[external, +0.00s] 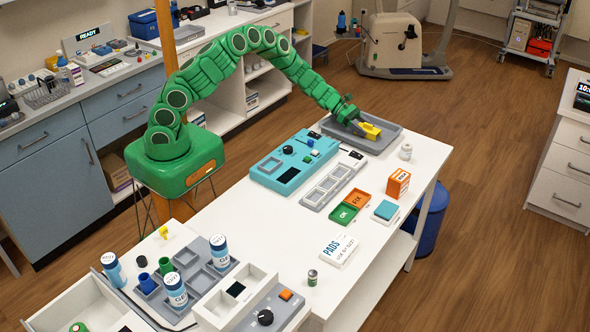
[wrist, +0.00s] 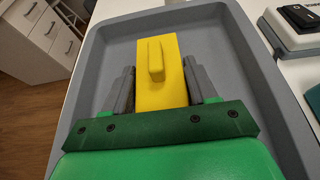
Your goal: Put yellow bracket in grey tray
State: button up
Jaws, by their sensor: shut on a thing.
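The yellow bracket (external: 370,131) is at the grey tray at the far end of the white table. In the wrist view the yellow bracket (wrist: 160,75) is a flat plate with a raised rib, between the two grey fingers of my gripper (wrist: 160,88). My gripper (external: 357,125) is shut on it. The grey tray (external: 391,144) lies beneath, and its rim (wrist: 82,75) surrounds the bracket in the wrist view. Whether the bracket touches the tray floor I cannot tell.
A teal device (external: 270,166) and a grey compartment tray (external: 322,198) lie left of the tray. An orange box (external: 398,183), green and orange trays (external: 344,214) and a white pad box (external: 338,249) are nearer.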

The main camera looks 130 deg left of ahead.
jog(key=o, duration=1)
jog(key=shift+f, duration=0.1)
jog(key=shift+s+r, duration=0.1)
jog(key=shift+r, duration=0.1)
jog(key=v, duration=1.1)
jog(key=shift+s+r, duration=0.15)
jog(key=shift+s, duration=0.2)
